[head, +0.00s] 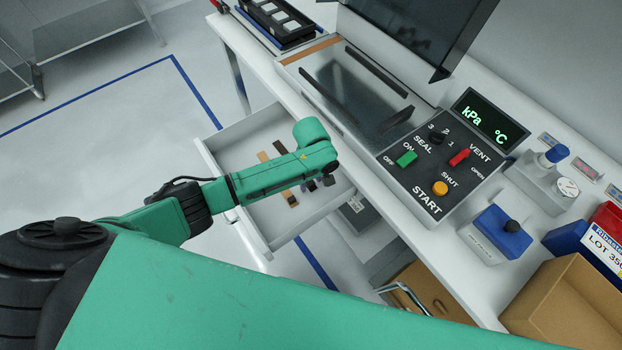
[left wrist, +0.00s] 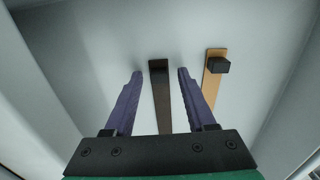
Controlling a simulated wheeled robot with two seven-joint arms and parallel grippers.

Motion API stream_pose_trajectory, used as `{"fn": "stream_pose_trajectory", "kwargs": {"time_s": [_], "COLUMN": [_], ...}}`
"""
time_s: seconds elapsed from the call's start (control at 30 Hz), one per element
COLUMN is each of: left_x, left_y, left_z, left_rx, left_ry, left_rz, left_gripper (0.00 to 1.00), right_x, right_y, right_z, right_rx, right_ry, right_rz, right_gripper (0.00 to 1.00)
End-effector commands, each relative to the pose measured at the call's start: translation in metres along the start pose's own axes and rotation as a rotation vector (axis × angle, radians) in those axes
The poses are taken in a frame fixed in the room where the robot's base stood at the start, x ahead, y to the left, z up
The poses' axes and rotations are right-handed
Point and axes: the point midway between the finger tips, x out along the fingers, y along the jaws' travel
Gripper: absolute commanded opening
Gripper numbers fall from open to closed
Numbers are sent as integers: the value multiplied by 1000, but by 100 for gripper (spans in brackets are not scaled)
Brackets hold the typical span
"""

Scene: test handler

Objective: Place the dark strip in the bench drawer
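The bench drawer (head: 215,168) is pulled open below the bench top. A dark strip (left wrist: 160,90) lies in it; its far end (head: 280,147) shows beyond my left arm in the head view. My left gripper (head: 319,183) is inside or just over the drawer. In the left wrist view its purple fingers (left wrist: 158,75) are open, one on each side of the dark strip, with a gap on both sides. The strip's near end is hidden behind the gripper body. A tan strip with a dark block (left wrist: 216,75) lies to the right. My right gripper is not in view.
The sealer panel (head: 440,165) and a metal plate (head: 345,95) with several dark bars stand on the bench above the drawer. A cardboard box (head: 565,300) and blue-topped device (head: 497,232) are at right. The drawer's left floor is clear.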

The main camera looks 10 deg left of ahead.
Motion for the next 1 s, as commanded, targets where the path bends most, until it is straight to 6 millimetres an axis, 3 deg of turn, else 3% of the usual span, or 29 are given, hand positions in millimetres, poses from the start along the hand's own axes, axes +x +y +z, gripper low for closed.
{"fn": "stream_pose_trajectory", "kwargs": {"time_s": [0.17, 0.4, 0.6, 1.0], "left_x": [-15, -78, -116, -122], "left_y": [1, 2, 1, 0], "left_z": [0, 0, 0, 0], "left_rx": [0, 2, 0, -1], "left_ry": [0, 0, -1, -1], "left_rz": [2, 5, 2, 0], "left_gripper": [56, 56, 56, 56], "right_x": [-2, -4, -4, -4], "right_y": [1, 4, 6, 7], "right_z": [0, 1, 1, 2], "right_rx": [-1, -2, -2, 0], "right_ry": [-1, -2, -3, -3], "right_rz": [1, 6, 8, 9], "right_gripper": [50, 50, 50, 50]}}
